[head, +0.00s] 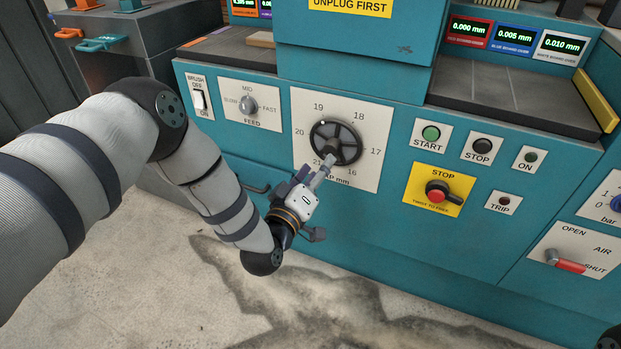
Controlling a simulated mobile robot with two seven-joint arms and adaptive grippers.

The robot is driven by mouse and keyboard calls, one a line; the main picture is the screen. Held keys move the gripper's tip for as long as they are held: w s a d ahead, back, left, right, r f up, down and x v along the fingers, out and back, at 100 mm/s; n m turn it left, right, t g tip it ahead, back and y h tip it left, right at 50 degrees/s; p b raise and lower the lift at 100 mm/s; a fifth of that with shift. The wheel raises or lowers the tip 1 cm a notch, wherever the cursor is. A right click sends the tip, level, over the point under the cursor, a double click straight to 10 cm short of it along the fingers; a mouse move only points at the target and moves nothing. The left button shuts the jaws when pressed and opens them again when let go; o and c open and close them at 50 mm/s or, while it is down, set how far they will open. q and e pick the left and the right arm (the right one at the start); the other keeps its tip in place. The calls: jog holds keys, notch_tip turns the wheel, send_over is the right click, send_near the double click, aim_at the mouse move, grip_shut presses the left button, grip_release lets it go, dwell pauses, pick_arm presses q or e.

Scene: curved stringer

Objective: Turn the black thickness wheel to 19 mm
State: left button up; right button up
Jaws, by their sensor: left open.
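The black thickness wheel (347,133) is a spoked handwheel on a white dial plate (366,112) on the teal machine front. The plate reads 19 at upper left, 18 at upper right, 17 right, 16 and 21 below, and 20 left. A small pale mark shows on the wheel's upper left rim, near the 19; its exact reading is too small to tell. My left gripper (325,166) is open, with its fingers at the wheel's lower edge by a dark knob. I cannot tell whether they touch it. The gripper hides part of the lower plate. My right gripper is not in view.
Left of the dial are the feed knob (248,105) and brush switch (199,100). To the right are the start button (431,133), black stop button (482,146) and red stop knob (438,192).

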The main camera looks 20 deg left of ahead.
pick_arm(q)
jog(key=s, duration=0.5)
jog(key=shift+s+a, duration=0.1)
